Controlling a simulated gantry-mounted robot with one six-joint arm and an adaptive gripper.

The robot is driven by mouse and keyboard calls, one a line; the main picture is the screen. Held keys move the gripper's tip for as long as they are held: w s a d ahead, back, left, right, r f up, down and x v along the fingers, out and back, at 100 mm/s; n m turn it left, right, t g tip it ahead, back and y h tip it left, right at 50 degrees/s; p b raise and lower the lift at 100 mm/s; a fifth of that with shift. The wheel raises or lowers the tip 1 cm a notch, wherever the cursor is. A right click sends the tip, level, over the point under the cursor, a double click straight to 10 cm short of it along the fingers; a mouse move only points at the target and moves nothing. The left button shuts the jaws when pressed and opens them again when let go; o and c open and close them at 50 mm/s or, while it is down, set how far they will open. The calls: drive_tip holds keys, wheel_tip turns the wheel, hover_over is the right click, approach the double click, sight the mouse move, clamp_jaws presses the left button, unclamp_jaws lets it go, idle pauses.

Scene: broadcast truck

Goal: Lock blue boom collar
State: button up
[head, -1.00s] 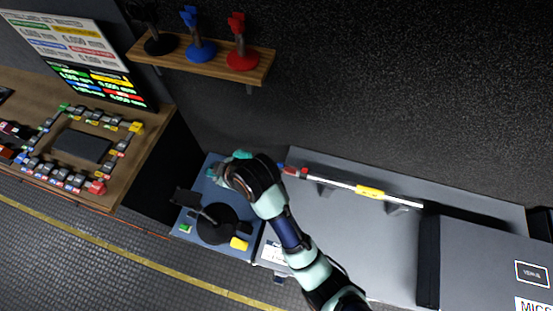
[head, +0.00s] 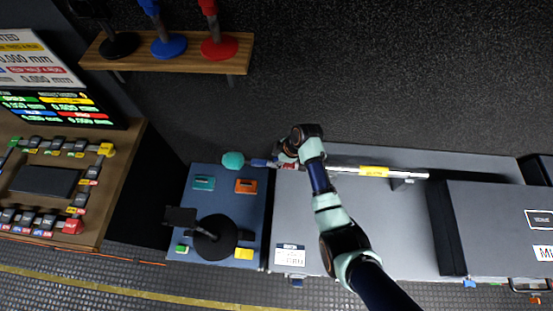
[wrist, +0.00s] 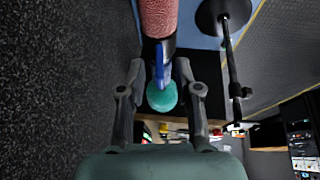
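The boom pole (head: 345,169) lies along the grey bench, with a red section (head: 286,166) at its left part. The blue boom collar (head: 259,162) is left of the red section, and a teal ball (head: 233,160) is at the far left end. In the wrist view the blue collar (wrist: 163,60) shows between the red section (wrist: 157,18) and the teal ball (wrist: 162,97). My gripper (wrist: 161,66) is open, with a finger on each side of the collar. A gap shows at the left finger; contact at the right finger is unclear.
A blue panel (head: 200,255) left of the bench carries a round black base (head: 214,237), teal and orange blocks. A wooden shelf (head: 165,62) with black, blue and red stands is above left. A dark case (head: 490,225) is at right.

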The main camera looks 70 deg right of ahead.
drive_tip(key=shift+w+f, duration=0.1)
drive_tip(key=shift+f, duration=0.15)
clamp_jaws()
drive_tip(key=shift+d+f+y+b, duration=0.1)
drive_tip(key=shift+d+y+b, duration=0.15)
drive_tip(key=shift+b, duration=0.2)
drive_tip(key=shift+w+d+y+b, duration=0.1)
drive_tip(key=shift+y+b, duration=0.2)
drive_tip(key=shift+y, duration=0.15)
unclamp_jaws()
